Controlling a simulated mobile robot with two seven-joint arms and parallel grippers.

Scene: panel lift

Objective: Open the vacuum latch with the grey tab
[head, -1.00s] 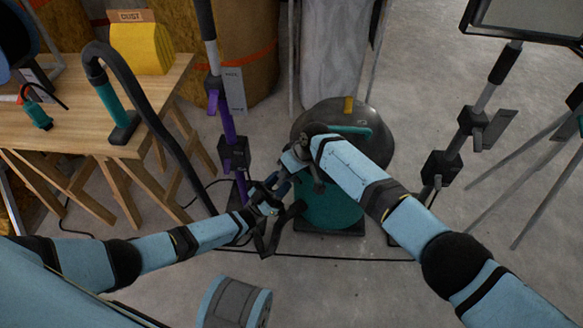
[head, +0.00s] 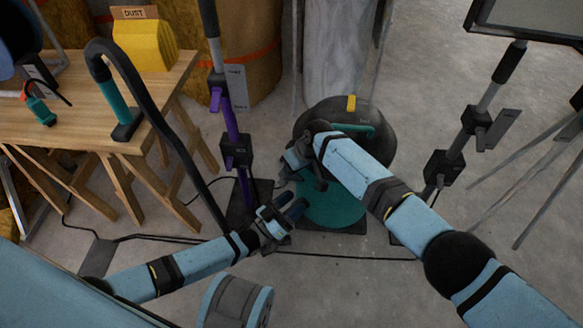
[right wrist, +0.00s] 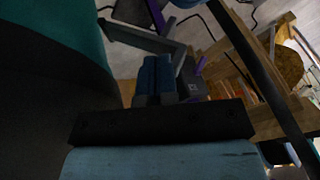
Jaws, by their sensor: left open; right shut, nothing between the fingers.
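The vacuum has a dark domed lid (head: 378,122) with a teal handle and a yellow tab (head: 351,103) on its far side, above a teal drum (head: 335,208). I cannot make out the grey tab; my right arm covers the lid's near left side. My right gripper (head: 290,160) is shut and empty, beside the vacuum's left side. It also shows in the right wrist view (right wrist: 158,75), with the teal and dark vacuum wall close on the left. My left gripper (head: 292,208) is open and empty, lower, just left of the drum.
A purple-poled stand (head: 233,135) rises left of the vacuum, and a black clamp stand (head: 447,165) stands to its right. A wooden workbench (head: 70,105) with a black hose is at the left. A spool (head: 235,302) lies in front, and a cable crosses the floor.

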